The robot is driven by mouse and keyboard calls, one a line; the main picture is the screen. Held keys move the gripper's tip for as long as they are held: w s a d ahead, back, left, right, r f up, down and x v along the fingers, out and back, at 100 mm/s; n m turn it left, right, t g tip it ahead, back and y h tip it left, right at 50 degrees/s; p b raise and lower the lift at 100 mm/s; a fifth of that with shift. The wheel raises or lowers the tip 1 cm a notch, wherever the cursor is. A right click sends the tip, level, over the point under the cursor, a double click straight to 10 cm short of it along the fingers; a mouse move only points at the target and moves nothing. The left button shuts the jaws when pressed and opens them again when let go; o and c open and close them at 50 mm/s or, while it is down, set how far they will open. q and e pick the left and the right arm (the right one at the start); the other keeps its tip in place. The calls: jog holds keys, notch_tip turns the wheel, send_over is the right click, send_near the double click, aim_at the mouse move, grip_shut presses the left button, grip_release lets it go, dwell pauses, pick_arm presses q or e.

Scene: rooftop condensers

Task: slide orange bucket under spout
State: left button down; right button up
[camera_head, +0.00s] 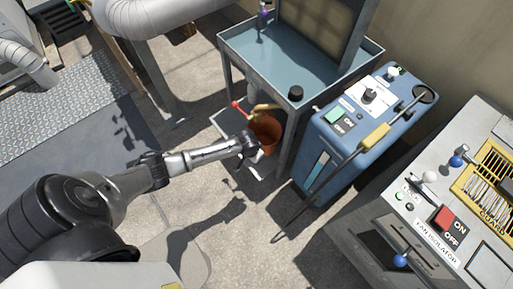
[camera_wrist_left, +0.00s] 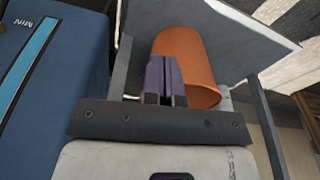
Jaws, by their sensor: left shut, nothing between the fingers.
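The orange bucket (camera_head: 266,128) is beneath the blue-topped metal stand (camera_head: 240,50), close to its front legs. A brass-coloured fitting (camera_head: 266,107), possibly the spout, shows just above the bucket in the head view, with a red-tipped lever beside it. My left gripper (camera_head: 256,156) is at the near side of the bucket. In the left wrist view the shut, empty fingers (camera_wrist_left: 164,78) overlap the bucket (camera_wrist_left: 195,60); I cannot tell whether they touch it. The bucket's lower part is partly hidden by the gripper. My right gripper is not in view.
A blue machine (camera_head: 350,125) with a yellow-gripped handle stands right of the stand. A grey fan isolator cabinet (camera_head: 440,215) is at the lower right. Stand legs flank the bucket. Concrete floor (camera_head: 250,225) is clear in front.

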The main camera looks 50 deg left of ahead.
aim_at(271, 145)
pick_arm(q)
jog(key=w+b, duration=0.2)
jog(key=w, duration=0.1)
jog(key=w+b, duration=0.2)
jog(key=w, duration=0.2)
jog(key=w+b, duration=0.2)
jog(key=w, duration=0.1)
jog(key=shift+w+f, duration=0.15)
jog(key=shift+f, duration=0.2)
jog(key=shift+f+b, duration=0.25)
jog(key=shift+b, duration=0.2)
jog(key=shift+p, duration=0.3)
jog(key=shift+s+f, duration=0.2)
jog(key=shift+f, duration=0.2)
